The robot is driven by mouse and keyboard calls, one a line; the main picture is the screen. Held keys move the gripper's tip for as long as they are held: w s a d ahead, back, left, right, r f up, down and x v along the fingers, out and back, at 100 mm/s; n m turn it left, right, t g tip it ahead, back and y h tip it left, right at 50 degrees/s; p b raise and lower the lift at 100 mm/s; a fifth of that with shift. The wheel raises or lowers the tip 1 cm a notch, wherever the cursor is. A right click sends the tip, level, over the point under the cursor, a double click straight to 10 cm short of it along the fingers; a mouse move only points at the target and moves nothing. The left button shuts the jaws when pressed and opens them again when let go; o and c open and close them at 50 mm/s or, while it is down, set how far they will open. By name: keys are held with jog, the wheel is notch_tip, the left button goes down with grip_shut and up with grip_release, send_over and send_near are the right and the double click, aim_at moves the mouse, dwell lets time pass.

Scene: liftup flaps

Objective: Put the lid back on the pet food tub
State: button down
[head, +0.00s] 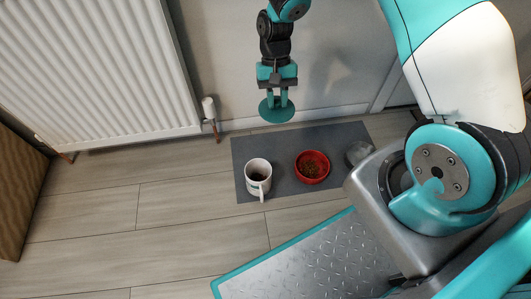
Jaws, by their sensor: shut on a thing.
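A teal round lid (276,112) hangs in my gripper (277,96), which is shut on it. The lid is held up in the air, near the wall and above the mat's far edge in the picture. The white tub (251,187) stands on the dark grey mat, lower left of the lid. Its top is open and shows a dark inside. A pale strip sticks out at its front right side; I cannot tell what it is. The lid and the tub are apart.
A red bowl (324,170) with brown kibble sits on the grey mat (285,146), right of the tub. A grey, rounded object (358,152) stands at the mat's right end, partly hidden by my body. A white radiator (95,70) is at left. Floor left of the mat is clear.

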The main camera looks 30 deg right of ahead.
jog(key=a+f+m+t+y+b, duration=0.1)
jog(key=a+f+m+b, duration=0.1)
jog(key=f, duration=0.6)
jog(key=s+a+f+m+t+b, duration=0.1)
jog(key=a+f+m+b, duration=0.1)
jog(key=f+m+b, duration=0.2)
jog(key=a+f+m+y+b, duration=0.1)
jog(key=f+m+b, duration=0.3)
jog(key=f, duration=0.8)
jog(key=shift+s+a+f+t+y+b, duration=0.1)
jog(key=shift+s+a+t+y+b, duration=0.1)
jog(key=shift+a+b, duration=0.35)
jog(key=shift+s+a+f+t+y+b, duration=0.1)
jog(key=shift+a+t+b, duration=0.2)
jog(key=shift+b, duration=0.35)
jog(key=shift+a+r+p, duration=0.15)
jog(key=shift+p, duration=0.6)
jog(key=shift+f+p, duration=0.2)
jog(key=shift+p, duration=0.35)
dwell(0.5)
jog(key=shift+c, duration=2.1)
grip_release()
